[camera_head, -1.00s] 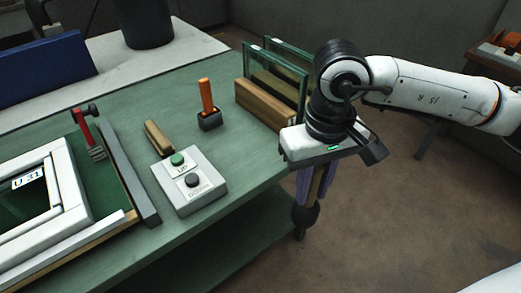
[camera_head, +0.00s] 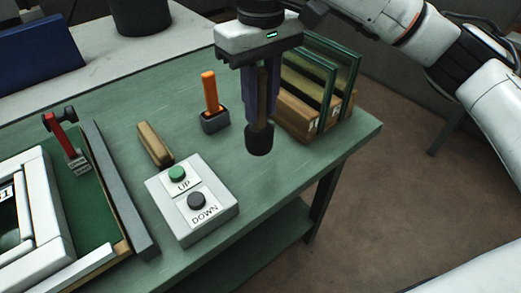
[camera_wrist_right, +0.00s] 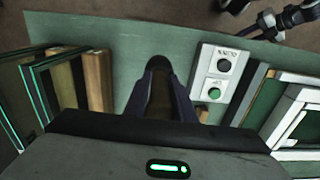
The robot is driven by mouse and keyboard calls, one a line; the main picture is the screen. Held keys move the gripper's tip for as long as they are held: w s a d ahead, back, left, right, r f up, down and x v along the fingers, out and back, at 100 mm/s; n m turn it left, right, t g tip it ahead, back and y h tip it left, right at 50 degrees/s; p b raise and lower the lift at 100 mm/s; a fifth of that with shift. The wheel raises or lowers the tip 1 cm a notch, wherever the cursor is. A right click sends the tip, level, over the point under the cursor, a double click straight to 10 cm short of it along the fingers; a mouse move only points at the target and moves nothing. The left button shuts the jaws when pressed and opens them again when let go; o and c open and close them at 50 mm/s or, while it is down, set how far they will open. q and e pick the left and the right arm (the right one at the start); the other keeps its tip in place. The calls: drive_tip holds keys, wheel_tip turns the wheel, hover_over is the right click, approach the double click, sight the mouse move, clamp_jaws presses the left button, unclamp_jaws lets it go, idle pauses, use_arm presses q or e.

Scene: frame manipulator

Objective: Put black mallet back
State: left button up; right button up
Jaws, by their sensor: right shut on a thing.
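The black mallet (camera_head: 258,140) hangs head down, with its brown handle between the fingers of my right gripper (camera_head: 260,105). In the head view it appears over the green table, between the button box and the glass rack; its exact height is unclear. In the right wrist view the gripper's fingers (camera_wrist_right: 160,95) are closed around the brown handle, and the head is mostly hidden. A dark jointed shape at the top right of that view, perhaps my left gripper (camera_wrist_right: 270,22), is too small to read.
A button box (camera_head: 190,208) marked UP and DOWN stands beside a wooden block (camera_head: 154,144). An orange-handled tool (camera_head: 211,92) stands in a dark holder (camera_head: 216,122). Glass panes stand in a wooden rack (camera_head: 298,113).

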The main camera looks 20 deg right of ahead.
sight(261, 127)
wheel_tip(261, 127, down, 3)
drive_tip(key=shift+r, duration=0.1)
drive_tip(key=shift+f, duration=0.6)
wheel_tip(261, 127, down, 3)
drive_tip(key=shift+f+p, duration=0.2)
drive_tip(key=shift+p, duration=0.15)
use_arm(q)
drive_tip(key=shift+w+r, duration=0.65)
drive_tip(key=shift+r, duration=0.25)
use_arm(e)
drive_tip(key=shift+f, duration=0.1)
drive_tip(key=o, duration=1.1)
drive_tip(key=shift+c, duration=0.2)
use_arm(q)
drive_tip(key=shift+s+f, duration=0.3)
drive_tip(key=shift+f, duration=0.05)
drive_tip(key=shift+r, duration=0.1)
